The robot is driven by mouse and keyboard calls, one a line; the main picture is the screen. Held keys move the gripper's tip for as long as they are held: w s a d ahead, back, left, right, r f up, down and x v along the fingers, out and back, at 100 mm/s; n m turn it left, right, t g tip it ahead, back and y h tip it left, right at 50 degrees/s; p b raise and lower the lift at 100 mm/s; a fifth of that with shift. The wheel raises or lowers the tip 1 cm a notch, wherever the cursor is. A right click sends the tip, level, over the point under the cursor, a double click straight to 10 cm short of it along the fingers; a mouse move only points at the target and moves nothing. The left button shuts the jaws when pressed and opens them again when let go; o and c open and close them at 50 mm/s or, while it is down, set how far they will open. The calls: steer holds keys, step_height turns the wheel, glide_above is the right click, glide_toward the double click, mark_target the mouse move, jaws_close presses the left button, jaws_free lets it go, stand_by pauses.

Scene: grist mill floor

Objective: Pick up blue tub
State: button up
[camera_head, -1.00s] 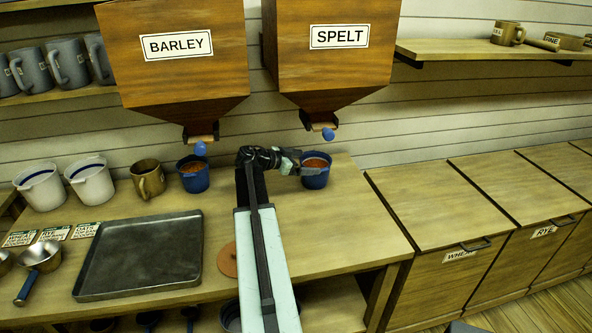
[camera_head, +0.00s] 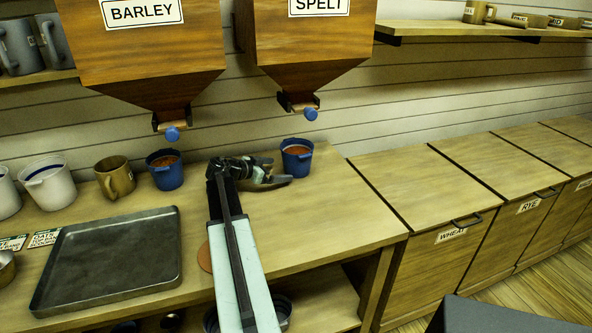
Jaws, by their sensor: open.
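A blue tub (camera_head: 297,160) with reddish-brown contents stands upright on the bench below the SPELT hopper. A second blue tub (camera_head: 165,170), also with reddish-brown contents, stands below the BARLEY hopper. My gripper (camera_head: 280,182) is open, with nothing seen between its jaws. It is in front and slightly left of the tub below SPELT, low over the bench. Its fingers point right, close under the tub's lower left side in the picture. I cannot tell whether they touch the tub.
The SPELT hopper (camera_head: 313,70) and BARLEY hopper (camera_head: 150,62) hang above, with blue-knobbed spouts. A brown mug (camera_head: 115,177), white tub (camera_head: 48,183) and dark tray (camera_head: 108,262) are on the left. Wooden bins (camera_head: 440,200) stand right. The bench's right end is clear.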

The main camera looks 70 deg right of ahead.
mark_target(292, 165)
steer(key=shift+r+b+x, duration=0.15)
steer(key=shift+b+x, duration=0.4)
steer(key=shift+x, duration=1.45)
steer(key=shift+r+b+x, duration=0.2)
steer(key=shift+b+x, duration=0.3)
steer(key=shift+x, duration=1.5)
steer(key=shift+d+r, duration=0.1)
steer(key=shift+c, duration=0.3)
steer(key=c, duration=1.6)
steer(key=shift+c, duration=0.2)
steer(key=shift+r+p, duration=0.45)
steer(key=shift+p, duration=0.1)
step_height(292, 165, up, 3)
steer(key=p, duration=0.2)
steer(key=shift+f+p, duration=0.1)
steer(key=shift+p, duration=0.25)
steer(key=s+a, duration=0.2)
steer(key=a, duration=0.3)
steer(key=s+a+r+p, duration=0.1)
steer(key=s+a, duration=0.1)
steer(key=a, duration=0.2)
steer(key=s+a, duration=0.3)
steer(key=a, duration=0.2)
steer(key=shift+a+r, duration=0.15)
steer(key=shift+a, duration=0.15)
